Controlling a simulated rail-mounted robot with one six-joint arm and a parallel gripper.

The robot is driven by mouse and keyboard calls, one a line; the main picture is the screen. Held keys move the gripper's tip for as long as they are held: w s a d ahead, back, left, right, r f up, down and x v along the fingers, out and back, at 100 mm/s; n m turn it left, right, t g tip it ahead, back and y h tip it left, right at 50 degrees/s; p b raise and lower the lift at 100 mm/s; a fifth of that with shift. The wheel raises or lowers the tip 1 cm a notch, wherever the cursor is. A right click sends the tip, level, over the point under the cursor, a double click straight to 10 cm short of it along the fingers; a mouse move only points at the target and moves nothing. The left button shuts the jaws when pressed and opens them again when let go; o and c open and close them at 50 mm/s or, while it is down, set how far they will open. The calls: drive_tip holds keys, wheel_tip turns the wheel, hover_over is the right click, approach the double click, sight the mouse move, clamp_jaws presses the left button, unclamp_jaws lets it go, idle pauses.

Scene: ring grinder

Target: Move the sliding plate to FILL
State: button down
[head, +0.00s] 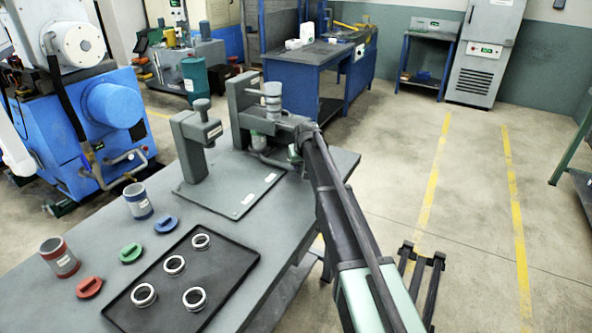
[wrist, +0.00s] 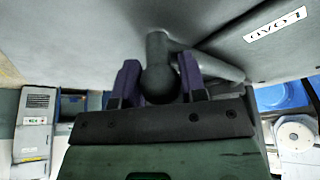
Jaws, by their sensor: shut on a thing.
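In the wrist view my gripper (wrist: 159,78) has its two purple fingers on either side of a dark ball knob (wrist: 158,86) and is shut on it. In the head view my gripper (head: 294,152) is at the right side of the grey machine (head: 243,95) at the bench's far end. My arm hides part of that side. I cannot clearly make out the sliding plate or a FILL label.
A black tray (head: 226,262) with several metal rings lies on the bench (head: 110,222). Red, green and blue lids and two cups stand left of it. A grey press (head: 196,140) stands left of the machine. Open floor lies right of the bench.

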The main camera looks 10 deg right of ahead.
drive_tip(key=shift+w+d, duration=0.9)
drive_tip(key=shift+w, duration=0.25)
drive_tip(key=c, duration=1)
unclamp_jaws()
drive_tip(key=shift+c, duration=0.2)
drive_tip(key=o, duration=0.3)
drive_tip(key=shift+w, duration=0.15)
drive_tip(key=p+v, duration=1)
drive_tip(key=shift+d+r, duration=0.1)
drive_tip(key=shift+r, duration=0.25)
